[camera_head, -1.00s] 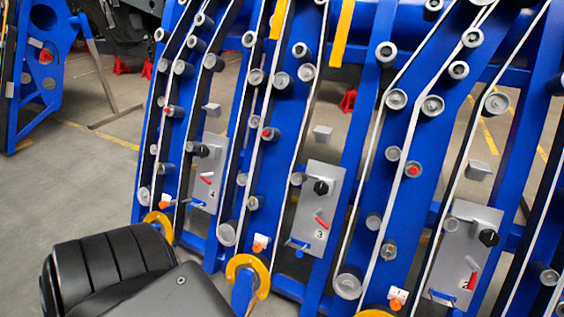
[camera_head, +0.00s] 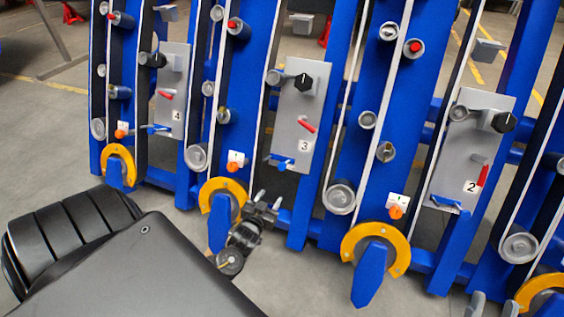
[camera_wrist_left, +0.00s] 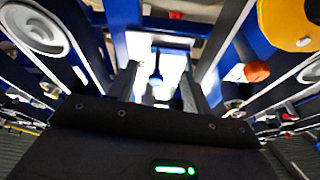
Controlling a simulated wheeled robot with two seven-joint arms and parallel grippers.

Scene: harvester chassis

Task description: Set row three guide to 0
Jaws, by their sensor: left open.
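The row three panel (camera_head: 302,115) is a grey plate marked 3. It carries a black knob (camera_head: 303,82), a red lever (camera_head: 307,125) and a blue lever (camera_head: 281,161) at its lower edge. Left of it is an orange knob (camera_head: 233,167) by a small white label. My left gripper (camera_head: 267,200) is open and empty, below the blue lever and apart from it. In the left wrist view the blue lever (camera_wrist_left: 156,75) shows ahead between the fingers, and an orange knob (camera_wrist_left: 257,71) is to the right. My right gripper (camera_head: 494,303) shows two spread grey fingertips at the bottom edge.
Panel 4 (camera_head: 173,95) stands to the left and panel 2 (camera_head: 473,150) to the right, each with similar knobs and levers. Yellow rings (camera_head: 222,196) with blue pointed plates stick out low near my left gripper. Blue uprights flank each panel.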

